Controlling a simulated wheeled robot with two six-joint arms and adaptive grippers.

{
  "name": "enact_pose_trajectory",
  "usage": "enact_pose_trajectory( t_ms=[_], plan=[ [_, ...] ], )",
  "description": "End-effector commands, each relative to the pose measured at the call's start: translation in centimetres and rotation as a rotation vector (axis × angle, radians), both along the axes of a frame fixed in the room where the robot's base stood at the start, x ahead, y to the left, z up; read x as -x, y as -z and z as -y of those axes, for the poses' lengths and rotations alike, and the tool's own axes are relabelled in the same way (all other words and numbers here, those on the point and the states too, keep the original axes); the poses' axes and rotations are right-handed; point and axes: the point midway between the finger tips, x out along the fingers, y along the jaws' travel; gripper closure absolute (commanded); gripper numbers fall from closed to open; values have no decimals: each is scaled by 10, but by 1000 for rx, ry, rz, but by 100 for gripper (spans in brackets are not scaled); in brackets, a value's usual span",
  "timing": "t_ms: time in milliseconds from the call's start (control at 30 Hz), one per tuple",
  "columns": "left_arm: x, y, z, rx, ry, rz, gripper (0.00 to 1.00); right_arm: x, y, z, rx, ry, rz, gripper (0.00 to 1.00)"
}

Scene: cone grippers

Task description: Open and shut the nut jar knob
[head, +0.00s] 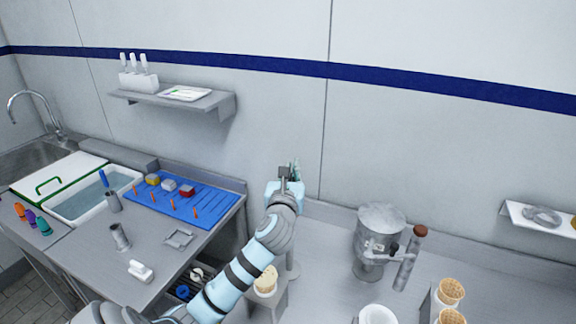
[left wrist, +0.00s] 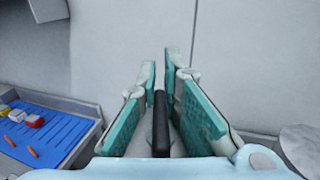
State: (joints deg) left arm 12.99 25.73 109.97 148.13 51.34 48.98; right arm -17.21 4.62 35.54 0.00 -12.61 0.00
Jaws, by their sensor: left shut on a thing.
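My left gripper (head: 290,172) is above the counter near the back wall, to the right of the blue mat. In the left wrist view its teal finger pads (left wrist: 163,90) stand on both sides of a dark upright bar, the knob (left wrist: 161,125), and are shut on it. The nut jar itself is mostly hidden behind my gripper and forearm, so I cannot tell how the knob is turned. A grey post (head: 293,262) shows just below and right of my wrist. My right gripper is not in view.
A metal canister (head: 380,238) and a clear tube with a brown top (head: 408,262) stand to the right. Waffle cones (head: 450,292) are at the lower right. A wall shelf (head: 172,101) hangs above.

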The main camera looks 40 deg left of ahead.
Motion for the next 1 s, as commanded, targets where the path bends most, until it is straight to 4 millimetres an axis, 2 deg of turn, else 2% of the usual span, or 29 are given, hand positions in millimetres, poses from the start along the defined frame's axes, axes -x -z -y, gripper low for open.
enact_pose_trajectory(
  t_ms=[300, 800, 833, 933, 1000],
  plan=[
    [-2, 0, 3, -4, 117, 1, 100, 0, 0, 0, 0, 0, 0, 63],
    [-3, 0, 4, -2, 136, 2, 100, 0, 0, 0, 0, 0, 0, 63],
    [-3, 0, 4, -2, 136, 2, 90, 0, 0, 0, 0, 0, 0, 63],
    [-3, 0, 4, -2, 136, 2, 74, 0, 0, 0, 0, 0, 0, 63],
    [-3, 0, 4, -2, 136, 2, 72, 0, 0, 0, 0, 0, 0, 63]
  ],
)
